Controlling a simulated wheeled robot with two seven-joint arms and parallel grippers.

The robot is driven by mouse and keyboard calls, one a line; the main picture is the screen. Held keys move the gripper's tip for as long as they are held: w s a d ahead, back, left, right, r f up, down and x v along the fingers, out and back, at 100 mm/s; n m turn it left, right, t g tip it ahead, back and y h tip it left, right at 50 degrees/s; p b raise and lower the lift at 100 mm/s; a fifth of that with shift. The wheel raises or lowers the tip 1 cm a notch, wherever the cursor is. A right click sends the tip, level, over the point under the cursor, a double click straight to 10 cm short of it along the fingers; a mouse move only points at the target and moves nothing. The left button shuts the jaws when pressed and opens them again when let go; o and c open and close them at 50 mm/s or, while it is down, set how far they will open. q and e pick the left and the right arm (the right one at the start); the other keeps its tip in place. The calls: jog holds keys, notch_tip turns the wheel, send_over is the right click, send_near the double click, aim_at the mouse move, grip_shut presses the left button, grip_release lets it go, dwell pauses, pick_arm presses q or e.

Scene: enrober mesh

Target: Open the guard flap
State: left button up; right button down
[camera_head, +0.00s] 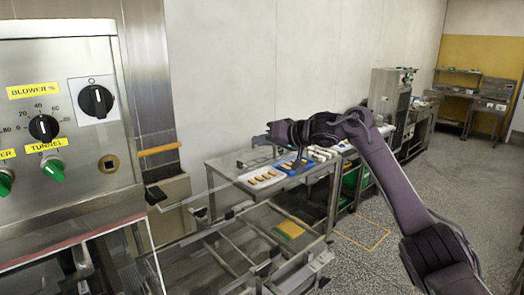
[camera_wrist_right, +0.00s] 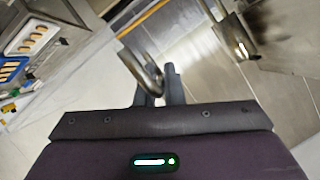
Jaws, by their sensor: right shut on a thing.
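A clear guard panel with a red edge strip (camera_head: 75,242) lies at the lower left of the head view, below the control panel; I take it to be the guard flap, but I cannot tell its angle. My right gripper (camera_head: 272,132) reaches in from the right, over the steel table in the picture. In the right wrist view, its fingers (camera_wrist_right: 158,86) are shut on a curved metal handle (camera_wrist_right: 142,66). What the handle is fixed to is not clear. My left gripper is in neither view.
The steel control panel (camera_head: 58,100) with knobs stands at the left. A steel table (camera_head: 228,172) holds trays of small bars. A steel frame (camera_head: 190,262) lies before it. Grey floor (camera_head: 365,270) is free at the lower right.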

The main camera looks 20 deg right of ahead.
jog(key=shift+r+n+p, duration=0.3)
jog(key=shift+r, duration=1.35)
jog(key=shift+a, duration=0.1)
jog(key=c, duration=1.5)
grip_release()
jog(key=shift+a+f, duration=0.1)
jog(key=shift+f, duration=0.05)
jog(key=shift+c, duration=0.2)
jog(key=shift+f, duration=0.1)
jog(key=shift+s+d+b, duration=0.2)
jog(key=shift+s+b, duration=0.05)
jog(key=shift+b, duration=0.05)
jog(key=b+v, duration=0.3)
jog(key=v, duration=0.3)
jog(key=shift+s, duration=0.25)
jog(key=shift+s+d+r, duration=0.2)
jog(key=shift+s+r, duration=0.1)
jog(key=shift+r, duration=0.1)
jog(key=shift+f, duration=0.15)
